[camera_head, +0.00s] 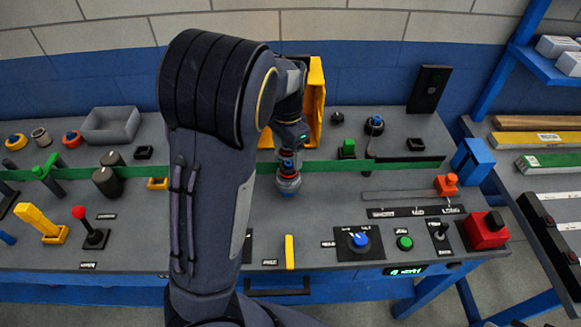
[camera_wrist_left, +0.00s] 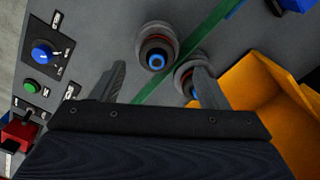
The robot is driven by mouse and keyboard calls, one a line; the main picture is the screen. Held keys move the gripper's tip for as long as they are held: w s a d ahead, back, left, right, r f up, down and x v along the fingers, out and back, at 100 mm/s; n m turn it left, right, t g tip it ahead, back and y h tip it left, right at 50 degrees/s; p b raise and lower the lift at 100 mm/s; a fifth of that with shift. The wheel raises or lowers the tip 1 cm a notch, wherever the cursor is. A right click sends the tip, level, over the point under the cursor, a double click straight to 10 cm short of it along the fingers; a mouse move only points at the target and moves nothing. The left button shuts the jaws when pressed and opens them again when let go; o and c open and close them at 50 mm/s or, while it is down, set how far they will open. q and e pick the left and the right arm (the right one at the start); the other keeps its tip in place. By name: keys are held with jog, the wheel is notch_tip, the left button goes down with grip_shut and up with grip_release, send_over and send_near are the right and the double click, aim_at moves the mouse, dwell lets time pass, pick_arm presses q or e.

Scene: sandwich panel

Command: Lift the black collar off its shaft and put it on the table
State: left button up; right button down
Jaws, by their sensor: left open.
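In the left wrist view a round stacked post (camera_wrist_left: 156,55) has a blue tip, an orange ring, a dark ring that may be the black collar, and a wider grey base. A similar post (camera_wrist_left: 186,78) stands across the green strip, partly behind a finger. My left gripper (camera_wrist_left: 162,85) is open and empty, its fingers reaching over the panel around the space beside these posts. In the head view the front post (camera_head: 288,180) shows a blue tip and red ring. My left gripper (camera_head: 291,140) is just behind and above it; my arm hides much of the area.
A yellow bin (camera_head: 316,100) stands close behind the gripper. A green strip (camera_head: 330,166) crosses the panel. A grey tray (camera_head: 110,126) is at the left. Bare panel lies around (camera_head: 330,205).

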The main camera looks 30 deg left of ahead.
aim_at(289, 162)
pick_arm(q)
notch_tip(289, 162, down, 4)
jog(key=shift+s+d+f, duration=0.1)
jog(key=shift+d+f, duration=0.05)
jog(key=shift+f, duration=0.05)
jog(key=shift+c, duration=0.2)
jog(key=c, duration=1.1)
jog(key=shift+o, duration=0.2)
jog(key=shift+r, duration=0.2)
jog(key=shift+r, duration=0.25)
notch_tip(289, 162, up, 2)
jog(key=shift+r, duration=0.1)
jog(key=s+d+r+p, duration=0.1)
jog(key=s+d+r, duration=0.7)
jog(key=s+r, duration=0.2)
jog(key=shift+s, duration=0.7)
